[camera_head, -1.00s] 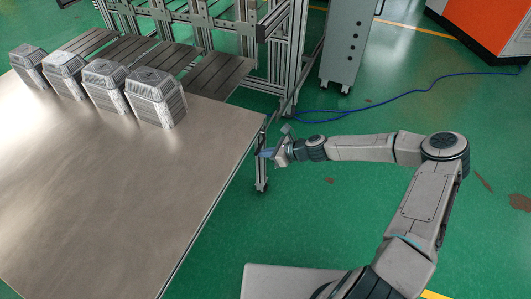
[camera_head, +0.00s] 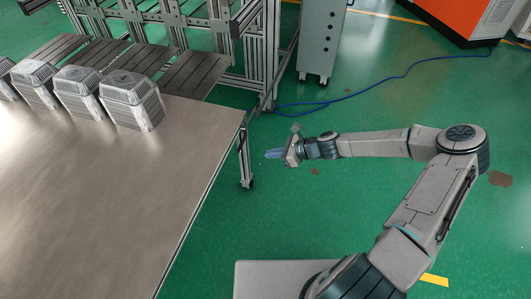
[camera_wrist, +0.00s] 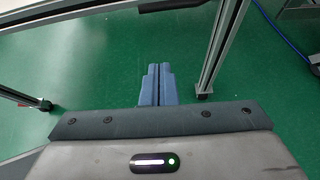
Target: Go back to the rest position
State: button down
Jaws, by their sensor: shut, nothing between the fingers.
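My gripper (camera_head: 274,153) is shut and empty, its blue fingers pointing left toward the table's right edge in the head view. It hangs over the green floor, apart from the table. In the wrist view the two blue fingers (camera_wrist: 157,86) lie side by side with nothing between them. Several stacks of silvery foil trays (camera_head: 132,101) stand in a row at the back of the metal table (camera_head: 110,200). The leftmost stack is cut off by the picture's edge.
A slatted rack with an aluminium frame (camera_head: 270,50) stands behind the table. A grey cabinet (camera_head: 322,40), a blue cable (camera_head: 385,84) and an orange machine (camera_head: 450,18) are at the back. A table leg (camera_wrist: 222,45) is close ahead in the wrist view. The floor on the right is open.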

jog(key=shift+s+r, duration=0.1)
dwell(0.5)
jog(key=s+d+r+n+h+p, duration=0.4)
jog(key=s+r+n+p, duration=0.2)
jog(key=r, duration=1)
jog(key=s+d+r+n+h+p, duration=0.3)
jog(key=s+r+n+p, duration=0.3)
jog(key=s+r, duration=0.5)
jog(key=s+d+r+n+h+p, duration=0.4)
jog(key=s+r+n, duration=0.4)
jog(key=r, duration=1.3)
jog(key=shift+s+d+r+n+g+h+p, duration=0.3)
jog(key=shift+d+n+p, duration=0.25)
jog(key=shift+n+p, duration=0.6)
jog(key=shift+m, duration=0.25)
